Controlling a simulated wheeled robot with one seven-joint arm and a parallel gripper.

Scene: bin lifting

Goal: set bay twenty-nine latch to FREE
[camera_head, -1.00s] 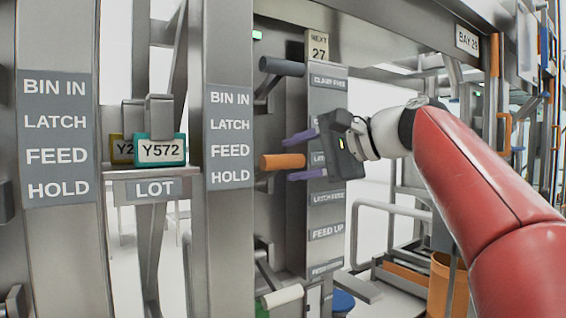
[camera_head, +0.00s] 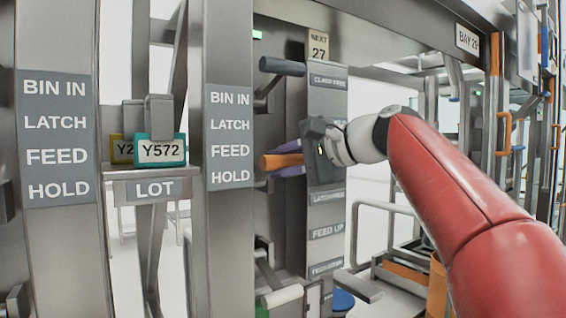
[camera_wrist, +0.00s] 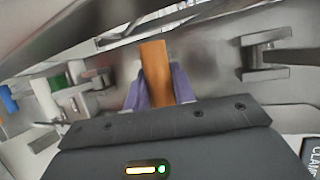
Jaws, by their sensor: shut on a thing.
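The orange latch handle (camera_head: 281,161) sticks out from the grey post, about level with the middle of its label column. It also shows in the wrist view (camera_wrist: 155,72), upright in the picture between two purple fingers. My gripper (camera_head: 290,168) is shut on this handle, with a finger on either side; it also shows in the wrist view (camera_wrist: 157,90). The gripper body covers part of the label column. The LATCH FREE label (camera_head: 327,197) shows just below the gripper. The BAY 29 sign (camera_head: 467,38) hangs on the beam at upper right.
A dark grey handle (camera_head: 282,66) sits above the orange one, and a white handle (camera_head: 282,296) sits below. FEED UP (camera_head: 327,231) and CLAMP FREE (camera_head: 328,81) labels mark the column. A status panel (camera_head: 229,137) is left of the handles.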

